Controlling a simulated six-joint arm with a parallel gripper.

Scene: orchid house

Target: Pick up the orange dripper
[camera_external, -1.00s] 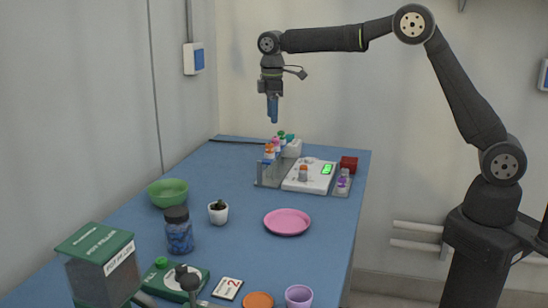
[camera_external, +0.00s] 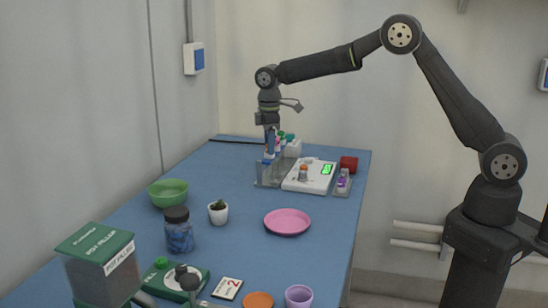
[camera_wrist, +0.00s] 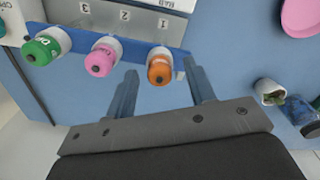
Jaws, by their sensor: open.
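The orange dripper (camera_wrist: 160,68) is a white bottle with an orange cap, standing in the slot marked 1 of a grey rack (camera_wrist: 150,18). My gripper (camera_wrist: 161,68) is open, with one finger on each side of the orange cap in the wrist view; I cannot tell whether they touch it. In the external view my gripper (camera_external: 271,145) is over the rack (camera_external: 270,178), pointing down, and partly hides the orange dripper. A pink-capped dripper (camera_wrist: 102,58) and a green-capped dripper (camera_wrist: 45,47) stand beside it in the rack.
A pink plate (camera_external: 287,222) and a potted plant (camera_external: 218,211) are nearer.

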